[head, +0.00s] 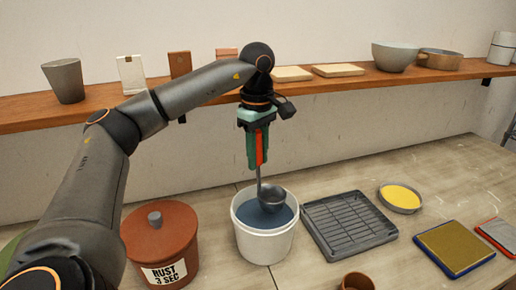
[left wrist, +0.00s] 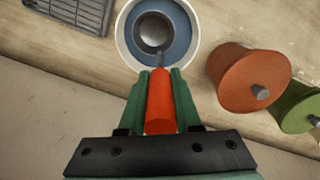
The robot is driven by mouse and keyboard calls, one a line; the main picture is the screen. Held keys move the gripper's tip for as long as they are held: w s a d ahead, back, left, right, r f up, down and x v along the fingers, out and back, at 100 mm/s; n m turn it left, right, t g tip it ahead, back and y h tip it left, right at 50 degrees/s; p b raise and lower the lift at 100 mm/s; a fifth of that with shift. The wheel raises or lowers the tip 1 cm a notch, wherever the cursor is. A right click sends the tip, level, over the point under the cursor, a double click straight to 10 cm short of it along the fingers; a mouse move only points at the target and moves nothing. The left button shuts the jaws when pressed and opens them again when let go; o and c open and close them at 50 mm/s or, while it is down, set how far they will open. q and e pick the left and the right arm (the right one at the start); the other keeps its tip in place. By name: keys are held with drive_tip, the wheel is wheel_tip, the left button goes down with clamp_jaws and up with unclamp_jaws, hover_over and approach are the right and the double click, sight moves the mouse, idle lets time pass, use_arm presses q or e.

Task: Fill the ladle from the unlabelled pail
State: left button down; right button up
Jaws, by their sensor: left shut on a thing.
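A white pail (head: 266,247) with no label stands on the table and holds dark blue liquid (head: 250,212). It also shows in the left wrist view (left wrist: 124,42). My left gripper (head: 258,160) is above the pail, shut on the red handle of the ladle, with the handle upright. The grey ladle bowl (head: 273,197) is at the pail's mouth, over or partly in the liquid; I cannot tell how deep. In the left wrist view the bowl (left wrist: 153,32) appears inside the pail's rim. My right gripper is not in view.
A rust-red lidded pail (head: 165,232) labelled "RUST 3 SEC" stands left of the white pail. A grey ribbed tray (head: 348,224) lies close on the right, with a yellow-filled dish (head: 400,197) beyond. A brown cup (head: 357,282) is in front. A wooden shelf (head: 215,92) runs behind.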

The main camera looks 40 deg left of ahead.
sight(258, 169)
use_arm(q)
drive_tip(key=shift+f+b, duration=2.65)
drive_tip(key=shift+f, duration=2.2)
drive_tip(key=shift+r, duration=0.15)
drive_tip(key=shift+r+p, duration=2.65)
drive_tip(key=shift+r, duration=0.1)
drive_tip(key=shift+r+p, duration=0.95)
drive_tip(key=shift+r, duration=1.8)
drive_tip(key=shift+r, duration=1.5)
